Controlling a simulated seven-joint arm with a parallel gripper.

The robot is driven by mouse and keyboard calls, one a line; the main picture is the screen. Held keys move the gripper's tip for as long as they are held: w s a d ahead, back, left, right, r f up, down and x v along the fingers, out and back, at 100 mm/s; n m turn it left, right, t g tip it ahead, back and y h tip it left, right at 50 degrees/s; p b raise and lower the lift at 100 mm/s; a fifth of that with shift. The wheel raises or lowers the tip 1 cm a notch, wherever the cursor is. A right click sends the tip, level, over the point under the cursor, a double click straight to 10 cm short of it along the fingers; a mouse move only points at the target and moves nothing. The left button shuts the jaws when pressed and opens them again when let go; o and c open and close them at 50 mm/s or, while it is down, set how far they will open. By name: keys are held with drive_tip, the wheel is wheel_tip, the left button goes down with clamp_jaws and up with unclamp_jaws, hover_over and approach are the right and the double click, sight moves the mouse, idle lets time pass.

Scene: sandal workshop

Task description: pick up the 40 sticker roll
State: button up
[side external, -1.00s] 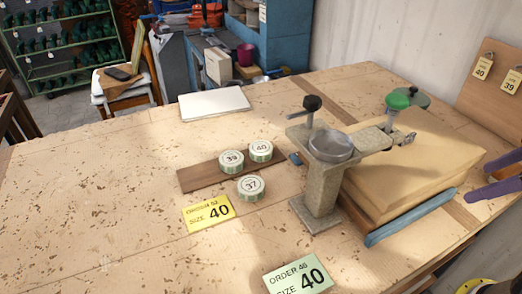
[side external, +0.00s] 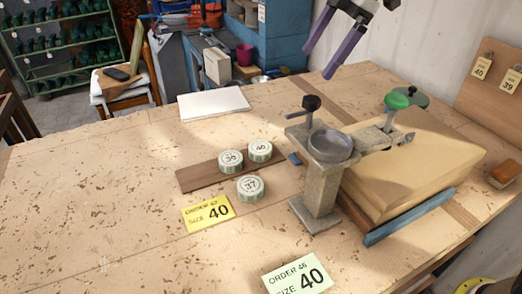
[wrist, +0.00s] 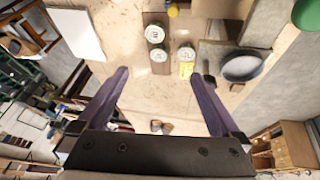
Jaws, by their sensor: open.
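The 40 sticker roll (side external: 260,151) is a round pale-green roll with a white top. It stands at the right end of a brown wooden strip (side external: 205,178) on the workbench. In the wrist view the roll (wrist: 155,33) appears to be the upper one on the strip. My gripper (side external: 318,62) is open and empty, with purple fingers. It is above the far side of the bench, behind and to the right of the roll and well apart from it. In the wrist view its fingers (wrist: 160,74) are spread, with the rolls beyond the tips.
The 39 roll (side external: 231,161) stands on the strip to the left, and the 37 roll (side external: 250,187) in front. A clamp stand with a round grey dish (side external: 330,147) rises close by on the right. Yellow (side external: 208,212) and green (side external: 297,277) cards lie in front. The left bench is clear.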

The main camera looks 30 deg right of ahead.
drive_tip(key=g, duration=0.1)
approach(260, 147)
drive_tip(key=shift+w+a+f+g, duration=0.2)
drive_tip(key=shift+a+f+g, duration=0.4)
drive_tip(key=shift+f, duration=0.45)
drive_tip(key=shift+w+d+x, duration=0.1)
drive_tip(key=shift+w+x, duration=0.1)
drive_tip(key=shift+x, duration=1.3)
drive_tip(key=shift+w+d+x, duration=0.1)
drive_tip(key=shift+w+x, duration=0.1)
drive_tip(key=shift+x, duration=1.3)
drive_tip(key=c, duration=1.4)
